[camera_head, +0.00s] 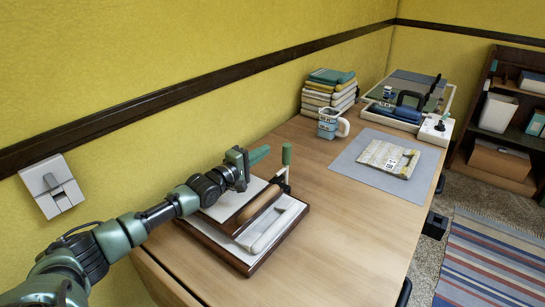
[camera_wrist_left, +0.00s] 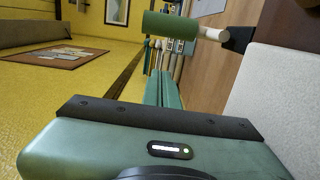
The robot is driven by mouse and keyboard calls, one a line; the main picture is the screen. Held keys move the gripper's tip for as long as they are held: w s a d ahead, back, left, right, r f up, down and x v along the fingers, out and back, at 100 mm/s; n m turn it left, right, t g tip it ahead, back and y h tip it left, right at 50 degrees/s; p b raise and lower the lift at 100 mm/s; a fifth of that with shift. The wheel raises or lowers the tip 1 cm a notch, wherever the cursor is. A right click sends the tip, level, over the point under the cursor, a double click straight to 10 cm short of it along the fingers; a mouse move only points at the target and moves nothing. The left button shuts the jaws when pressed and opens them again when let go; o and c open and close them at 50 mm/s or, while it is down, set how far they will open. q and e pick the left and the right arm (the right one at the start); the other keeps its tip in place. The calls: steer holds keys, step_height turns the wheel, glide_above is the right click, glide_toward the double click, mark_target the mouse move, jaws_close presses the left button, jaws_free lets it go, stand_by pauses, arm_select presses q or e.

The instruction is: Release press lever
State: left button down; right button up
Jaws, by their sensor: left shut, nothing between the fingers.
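The press (camera_head: 262,262) lies at the near left of the table, a dark-brown base with white plates and a tan roller-like bar. Its lever (camera_head: 286,154) has a green cylindrical grip on a pale shaft and stands upright at the far corner. In the left wrist view the lever's green grip (camera_wrist_left: 168,25) lies beyond the fingertips, with its shaft joined to a black bracket. My left gripper (camera_head: 264,152) is shut and empty, just left of the lever's grip and apart from it. Its shut fingers also show in the left wrist view (camera_wrist_left: 160,82). My right gripper is not in view.
A mug (camera_head: 331,124), a stack of books (camera_head: 328,94) and a grey mat (camera_head: 348,170) with a packet lie farther along the table. A machine (camera_head: 437,129) stands at the far end. The yellow wall (camera_head: 190,60) runs close along the left. Table right of the press is bare.

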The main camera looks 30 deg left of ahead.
arm_select(q)
steer(key=d+p, duration=0.1)
steer(key=d, duration=0.2)
steer(key=shift+d+f, duration=0.1)
steer(key=shift+d, duration=0.3)
steer(key=shift+p, duration=0.3)
steer(key=shift+s+d+r+p, duration=0.15)
steer(key=shift+d+r+p, duration=0.05)
steer(key=shift+d+p, duration=0.5)
steer(key=shift+s, duration=0.1)
